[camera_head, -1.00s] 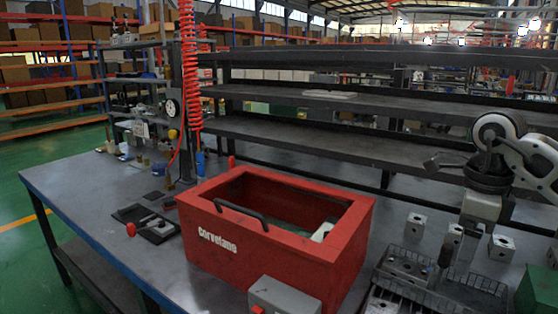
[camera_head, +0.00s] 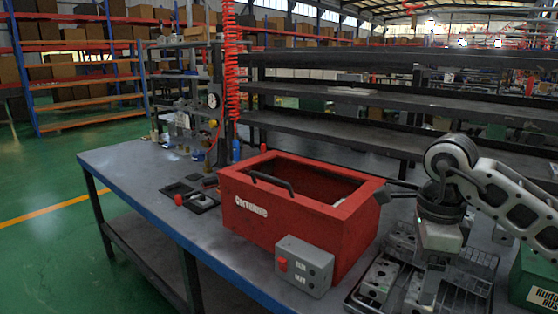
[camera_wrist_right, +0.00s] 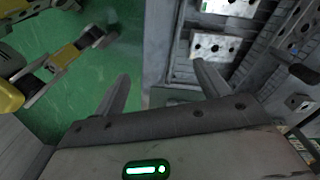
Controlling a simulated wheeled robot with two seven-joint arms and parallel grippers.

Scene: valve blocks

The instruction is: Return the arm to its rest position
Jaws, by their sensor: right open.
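My left gripper does not show in the head view.
A red box (camera_head: 300,235) stands open on the bench (camera_head: 130,165), with a grey button box (camera_head: 304,266) at its front. A green box (camera_head: 535,280) is at the far right. Dark shelves (camera_head: 330,95) run behind. Open green floor (camera_head: 50,250) lies left.

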